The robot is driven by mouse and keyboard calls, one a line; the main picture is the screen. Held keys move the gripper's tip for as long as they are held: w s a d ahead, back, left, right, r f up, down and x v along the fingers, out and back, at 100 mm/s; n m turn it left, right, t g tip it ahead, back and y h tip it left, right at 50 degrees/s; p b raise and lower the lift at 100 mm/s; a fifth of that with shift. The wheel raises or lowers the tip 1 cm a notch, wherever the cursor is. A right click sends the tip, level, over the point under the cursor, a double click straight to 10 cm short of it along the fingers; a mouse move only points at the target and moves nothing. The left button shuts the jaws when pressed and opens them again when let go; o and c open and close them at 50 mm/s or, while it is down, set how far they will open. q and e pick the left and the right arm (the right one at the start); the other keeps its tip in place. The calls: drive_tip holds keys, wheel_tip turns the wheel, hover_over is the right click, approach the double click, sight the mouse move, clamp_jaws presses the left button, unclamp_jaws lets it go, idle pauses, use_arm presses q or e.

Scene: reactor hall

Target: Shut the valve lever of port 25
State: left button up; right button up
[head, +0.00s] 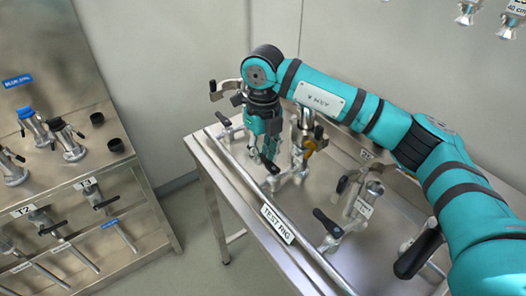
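My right arm reaches in from the right over the steel bench labelled TEST RIG (278,224). My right gripper (264,150) points down at the bench's left part, close above a black-handled valve lever (269,164). The fingers overlap the fittings there, so I cannot tell whether they touch the lever or how far apart they are. More black valve levers show on the bench: one at the back left (223,119), one at the front (327,222) and a large one at the right (417,254). My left gripper is out of view.
A second steel stand (150,200) at the left carries several valves and labels T2 (22,211) and T3 (85,184). A vertical metal fitting (304,135) stands just right of my gripper. Nozzles (467,12) hang at the top right. Floor shows between the stands.

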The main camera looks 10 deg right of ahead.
drive_tip(key=o, duration=0.4)
wheel_tip(320, 180, up, 12)
idle(0.5)
